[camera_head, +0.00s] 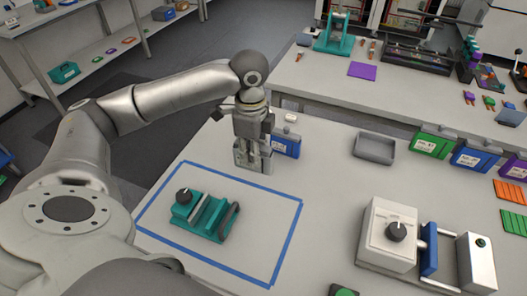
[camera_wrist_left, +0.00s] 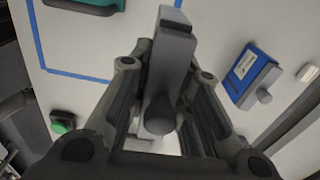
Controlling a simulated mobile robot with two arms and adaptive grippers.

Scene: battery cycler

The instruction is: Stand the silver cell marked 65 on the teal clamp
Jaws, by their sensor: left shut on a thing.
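My left gripper (camera_head: 253,152) points down and is shut on a silver-grey block-shaped cell (camera_wrist_left: 173,52), with the cell between its fingers in the left wrist view. No number shows on the cell, so I cannot read whether it is 65. In the head view the fingers mostly hide the cell, and I cannot tell whether it touches the table. The teal clamp (camera_head: 198,218), with a black knob, lies inside a blue tape outline, to the front left of the gripper. Part of the clamp shows at the top of the left wrist view (camera_wrist_left: 98,4). My right gripper is not in view.
A blue cell (camera_head: 287,146) stands close right of the gripper. A grey tray (camera_head: 375,148), a green cell (camera_head: 431,143) and another blue cell (camera_head: 474,157) stand farther right. A white device with a knob (camera_head: 388,236) is at front right. The table's middle is clear.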

